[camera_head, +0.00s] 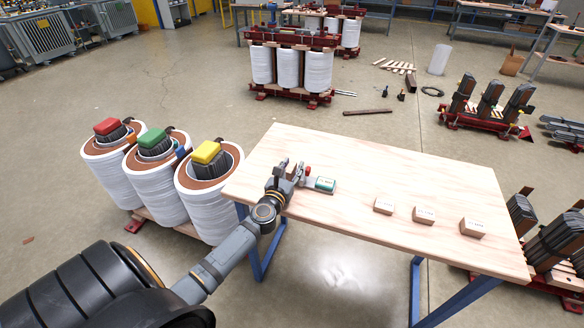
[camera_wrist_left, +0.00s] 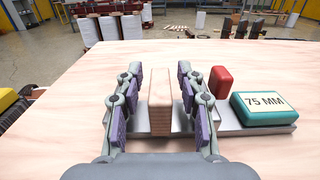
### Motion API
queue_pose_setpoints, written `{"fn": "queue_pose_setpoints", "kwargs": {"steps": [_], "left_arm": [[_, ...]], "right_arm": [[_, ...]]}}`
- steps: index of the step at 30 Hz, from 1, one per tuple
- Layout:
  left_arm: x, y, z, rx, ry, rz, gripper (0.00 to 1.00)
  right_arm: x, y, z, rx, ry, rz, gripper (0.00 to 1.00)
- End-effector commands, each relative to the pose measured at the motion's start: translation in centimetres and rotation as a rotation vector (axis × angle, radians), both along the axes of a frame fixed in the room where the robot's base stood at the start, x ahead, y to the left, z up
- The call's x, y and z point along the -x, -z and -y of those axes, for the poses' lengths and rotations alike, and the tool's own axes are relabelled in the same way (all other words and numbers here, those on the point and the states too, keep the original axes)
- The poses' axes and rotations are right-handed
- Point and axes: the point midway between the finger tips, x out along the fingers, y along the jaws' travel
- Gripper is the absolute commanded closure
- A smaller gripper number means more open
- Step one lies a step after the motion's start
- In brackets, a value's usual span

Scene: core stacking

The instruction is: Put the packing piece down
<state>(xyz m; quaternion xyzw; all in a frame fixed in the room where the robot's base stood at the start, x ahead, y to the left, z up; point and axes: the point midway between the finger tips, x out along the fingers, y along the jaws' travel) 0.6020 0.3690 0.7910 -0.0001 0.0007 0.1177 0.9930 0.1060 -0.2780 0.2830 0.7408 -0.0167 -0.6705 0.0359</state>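A wooden packing piece (camera_wrist_left: 160,101) stands upright between the fingers of my left gripper (camera_wrist_left: 157,100) in the left wrist view. The fingers with purple pads are spread, with a gap on each side of the piece. It stands at a grey metal plate (camera_wrist_left: 228,130); whether on it or just in front I cannot tell. The plate carries a red block (camera_wrist_left: 220,82) and a green block marked 75 MM (camera_wrist_left: 264,107). In the head view my left gripper (camera_head: 293,172) is low over the wooden table (camera_head: 340,160). My right gripper is not in view.
Three labelled wooden blocks (camera_head: 384,205) (camera_head: 424,215) (camera_head: 473,227) lie apart on the table's right part. Three white coils with red, green (camera_head: 152,139) and yellow tops stand by the table's left edge. The table's far middle is clear.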

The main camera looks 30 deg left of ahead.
Motion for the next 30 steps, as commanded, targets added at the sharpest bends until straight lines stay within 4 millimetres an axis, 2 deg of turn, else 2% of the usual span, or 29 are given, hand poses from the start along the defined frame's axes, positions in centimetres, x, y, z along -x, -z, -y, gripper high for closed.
{"fn": "queue_pose_setpoints", "kwargs": {"steps": [10,14,22,27,30], "left_arm": [[0.2,-0.5,0.1,0.000,0.000,-0.001,0.60],[2.7,-0.2,0.7,0.000,0.002,-0.003,0.60],[9.1,-0.1,2.2,-0.001,0.002,-0.003,0.60],[11.2,-0.2,2.7,-0.001,0.001,-0.001,0.60],[11.7,-0.3,2.8,0.000,0.001,0.000,0.60]], "right_arm": [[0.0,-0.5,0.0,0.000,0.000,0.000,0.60],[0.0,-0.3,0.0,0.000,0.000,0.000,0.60],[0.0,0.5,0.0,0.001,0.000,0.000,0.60],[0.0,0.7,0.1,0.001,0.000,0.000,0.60],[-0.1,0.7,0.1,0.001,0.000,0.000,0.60]]}}
